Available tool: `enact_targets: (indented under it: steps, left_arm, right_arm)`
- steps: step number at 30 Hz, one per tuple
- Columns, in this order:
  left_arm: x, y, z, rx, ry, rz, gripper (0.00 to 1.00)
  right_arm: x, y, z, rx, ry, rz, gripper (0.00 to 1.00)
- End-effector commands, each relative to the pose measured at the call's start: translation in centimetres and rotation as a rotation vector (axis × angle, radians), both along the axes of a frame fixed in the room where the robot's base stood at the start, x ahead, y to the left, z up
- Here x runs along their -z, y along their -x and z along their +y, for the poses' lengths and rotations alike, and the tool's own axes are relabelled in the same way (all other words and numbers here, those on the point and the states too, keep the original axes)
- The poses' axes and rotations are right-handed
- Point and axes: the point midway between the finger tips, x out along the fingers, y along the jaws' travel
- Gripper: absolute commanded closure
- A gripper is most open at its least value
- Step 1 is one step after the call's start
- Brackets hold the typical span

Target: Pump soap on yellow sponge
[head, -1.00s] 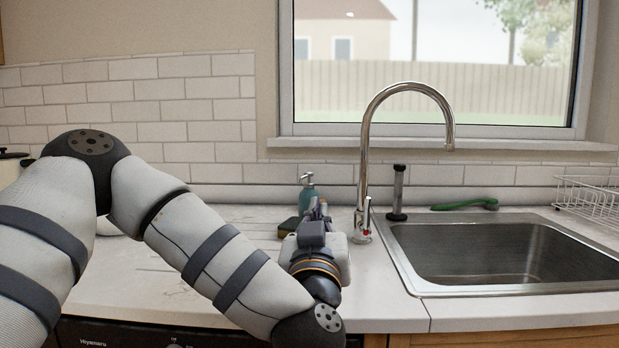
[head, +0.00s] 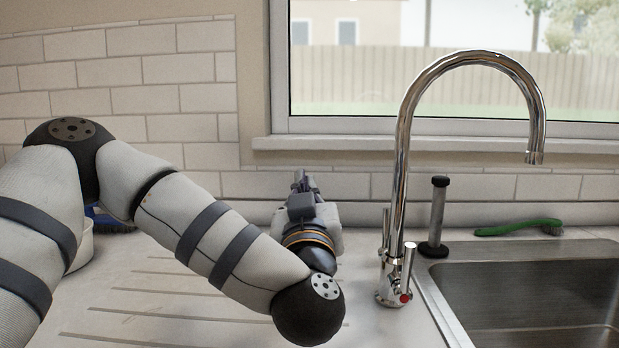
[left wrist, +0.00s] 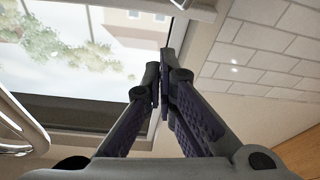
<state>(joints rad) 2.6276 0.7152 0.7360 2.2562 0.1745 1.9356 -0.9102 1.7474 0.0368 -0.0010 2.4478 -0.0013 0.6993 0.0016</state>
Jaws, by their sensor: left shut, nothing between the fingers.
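My left gripper (head: 299,179) is shut and empty. It points up and away, in front of the tiled backsplash and left of the tap. In the left wrist view its two dark fingers (left wrist: 163,68) are together at the tips, with the window and wall tiles beyond them. Neither the soap bottle nor the yellow sponge shows in either view now; my gripper and forearm cover part of the counter. My right gripper is not in view.
A chrome tap (head: 398,190) stands right of my gripper. Beyond it are a dark-topped cylinder (head: 437,215), a green brush (head: 515,229) and the metal sink (head: 540,300). A white container (head: 82,248) is partly behind my arm. The grooved counter (head: 150,300) in front is clear.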

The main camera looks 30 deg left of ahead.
Motion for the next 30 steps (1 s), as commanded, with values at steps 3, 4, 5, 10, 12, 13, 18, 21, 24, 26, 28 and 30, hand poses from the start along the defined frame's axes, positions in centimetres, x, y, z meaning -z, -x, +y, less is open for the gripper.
enact_targets:
  steps: [3,4,5,10,12,13,18,21,24,26,28,30]
  left_arm:
    - [0.0,0.0,0.0,0.001,0.0,0.0,1.0]
    - [0.0,0.0,0.0,0.001,0.0,0.0,1.0]
    - [0.0,0.0,0.0,0.001,0.0,0.0,1.0]
    - [0.0,-0.1,0.0,0.0,0.0,0.0,1.0]
    - [-0.1,-0.4,0.3,-0.001,0.001,-0.001,1.0]
    - [-0.2,-0.6,0.5,-0.002,0.001,-0.001,1.0]
    - [-1.1,-3.2,2.4,-0.004,0.003,-0.002,1.0]
    - [-1.6,-5.0,3.5,-0.004,0.002,-0.001,1.0]
    - [-2.1,-6.8,4.8,-0.003,0.001,0.0,1.0]
    - [-2.4,-7.7,5.4,-0.003,0.001,0.0,1.0]
    - [-1.2,-8.2,5.4,0.002,0.0,0.009,1.0]
    - [-0.1,-8.2,5.1,0.002,-0.001,0.009,1.0]
  right_arm:
    - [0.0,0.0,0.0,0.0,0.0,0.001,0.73]
    - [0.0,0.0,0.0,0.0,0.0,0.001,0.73]
    - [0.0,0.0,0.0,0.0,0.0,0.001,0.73]
    - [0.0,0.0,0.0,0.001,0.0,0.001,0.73]
    - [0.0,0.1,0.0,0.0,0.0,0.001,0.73]
    - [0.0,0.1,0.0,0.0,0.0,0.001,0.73]
    - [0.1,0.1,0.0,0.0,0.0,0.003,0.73]
    - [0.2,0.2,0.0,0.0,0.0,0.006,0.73]
    - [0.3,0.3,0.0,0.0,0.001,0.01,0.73]
    - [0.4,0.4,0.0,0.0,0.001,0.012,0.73]
    - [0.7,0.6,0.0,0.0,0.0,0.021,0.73]
    - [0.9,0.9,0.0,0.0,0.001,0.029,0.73]
